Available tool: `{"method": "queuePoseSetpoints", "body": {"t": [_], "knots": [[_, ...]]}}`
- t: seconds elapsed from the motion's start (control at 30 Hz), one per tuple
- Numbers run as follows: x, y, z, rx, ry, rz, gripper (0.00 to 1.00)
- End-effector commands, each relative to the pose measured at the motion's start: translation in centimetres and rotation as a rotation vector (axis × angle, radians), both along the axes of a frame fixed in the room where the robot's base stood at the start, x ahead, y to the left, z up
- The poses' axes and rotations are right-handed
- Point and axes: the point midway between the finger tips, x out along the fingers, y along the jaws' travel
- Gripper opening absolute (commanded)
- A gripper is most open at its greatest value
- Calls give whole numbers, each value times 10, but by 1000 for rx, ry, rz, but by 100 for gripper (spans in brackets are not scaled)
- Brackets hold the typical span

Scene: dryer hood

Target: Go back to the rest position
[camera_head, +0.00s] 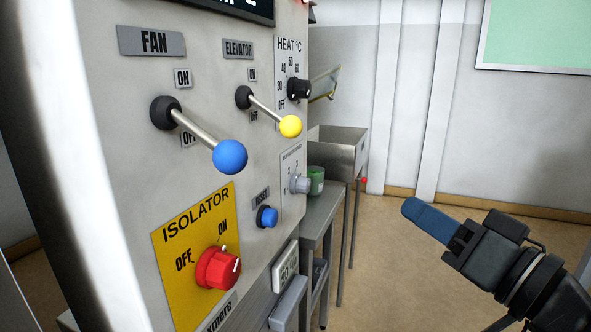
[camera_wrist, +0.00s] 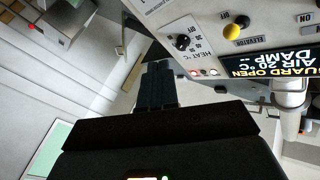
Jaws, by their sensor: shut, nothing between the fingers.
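My gripper (camera_head: 426,218) is at the right of the head view, with its blue fingers together and nothing between them. It is in free air, well to the right of the control panel (camera_head: 130,80) and apart from it. In the wrist view the gripper's dark fingers (camera_wrist: 158,82) point toward the panel side, which appears upside down there. The wrist view also shows a display (camera_wrist: 275,65) reading "GUARD OPEN", "AIR 20 °C" and "DAMP".
The panel carries a blue-ball FAN lever (camera_head: 230,157), a yellow-ball ELEVATOR lever (camera_head: 290,126), a HEAT knob (camera_head: 299,88), a red ISOLATOR knob (camera_head: 218,268) and a blue RESET button (camera_head: 267,217). A metal bench with a green cup (camera_head: 316,180) stands behind. Floor (camera_head: 385,270) between is clear.

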Motion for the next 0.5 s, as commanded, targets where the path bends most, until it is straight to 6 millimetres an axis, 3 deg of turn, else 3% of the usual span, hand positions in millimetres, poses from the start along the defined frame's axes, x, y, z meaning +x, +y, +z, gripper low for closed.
{"method": "queuePoseSetpoints", "body": {"t": [0.03, 0.27, 0.5], "knots": [[-7, 0, -18, 21, 25, -34, 0], [-44, -10, -89, 55, 108, -213, 0], [-106, -21, -154, 2, 188, -375, 0]]}}
